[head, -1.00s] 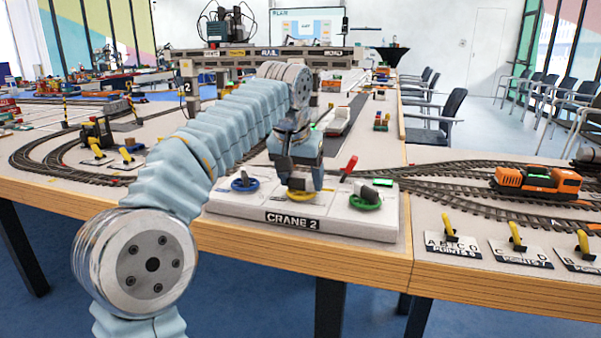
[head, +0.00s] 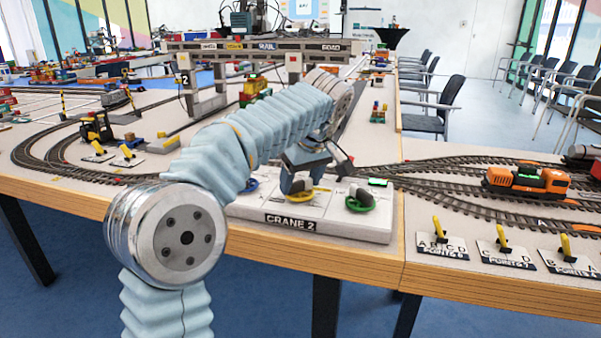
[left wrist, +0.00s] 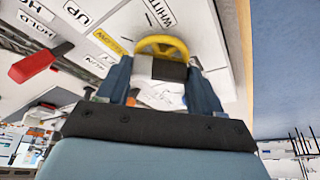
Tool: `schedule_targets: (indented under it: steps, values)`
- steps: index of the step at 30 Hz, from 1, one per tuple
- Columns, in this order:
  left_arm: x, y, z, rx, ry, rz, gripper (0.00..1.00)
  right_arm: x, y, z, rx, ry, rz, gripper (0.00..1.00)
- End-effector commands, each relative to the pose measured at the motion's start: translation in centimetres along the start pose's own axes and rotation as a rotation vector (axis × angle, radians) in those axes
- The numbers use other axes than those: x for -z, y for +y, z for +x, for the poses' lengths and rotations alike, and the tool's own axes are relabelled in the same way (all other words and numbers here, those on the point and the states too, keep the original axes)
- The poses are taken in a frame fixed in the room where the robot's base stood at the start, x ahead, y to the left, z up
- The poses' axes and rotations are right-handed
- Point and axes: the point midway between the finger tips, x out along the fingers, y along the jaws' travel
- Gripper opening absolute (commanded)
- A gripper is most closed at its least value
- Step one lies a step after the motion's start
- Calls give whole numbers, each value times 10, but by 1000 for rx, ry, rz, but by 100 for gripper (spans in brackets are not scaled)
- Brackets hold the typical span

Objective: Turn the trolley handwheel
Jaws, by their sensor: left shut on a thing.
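The white Crane 2 control panel (head: 262,213) stands at the table's front edge. It carries a blue handwheel (head: 250,184) at left, a yellow handwheel in the middle and a green handwheel (head: 360,203) at right. My left gripper (head: 297,188) reaches down over the middle one. In the left wrist view the yellow handwheel (left wrist: 162,43) lies at the fingertips, with a dark and white grip block (left wrist: 160,68) between the fingers. The gripper is shut on this handwheel's grip. The fingers and arm hide part of the wheel in the head view. My right gripper is not in view.
A red lever (left wrist: 34,65) stands on the panel near my left gripper. The gantry crane (head: 265,47) spans the tracks behind. An orange locomotive (head: 526,180) and several yellow point levers (head: 502,240) are at right. Chairs stand beyond the table.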

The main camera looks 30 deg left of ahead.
Motion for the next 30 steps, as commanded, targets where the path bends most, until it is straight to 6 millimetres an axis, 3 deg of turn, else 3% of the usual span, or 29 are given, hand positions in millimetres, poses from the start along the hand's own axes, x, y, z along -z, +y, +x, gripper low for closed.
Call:
schedule_targets:
  steps: [9, 25, 26, 30]
  values:
    - [1, 1, -1, 42, 2, -108, 35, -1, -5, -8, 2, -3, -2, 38]
    - [1, 1, -1, 49, 2, -130, 35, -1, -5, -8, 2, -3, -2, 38]
    - [1, 1, -1, 49, 2, -130, 69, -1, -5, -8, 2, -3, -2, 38]
    - [1, 1, 0, 50, 1, -129, 90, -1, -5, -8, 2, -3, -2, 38]
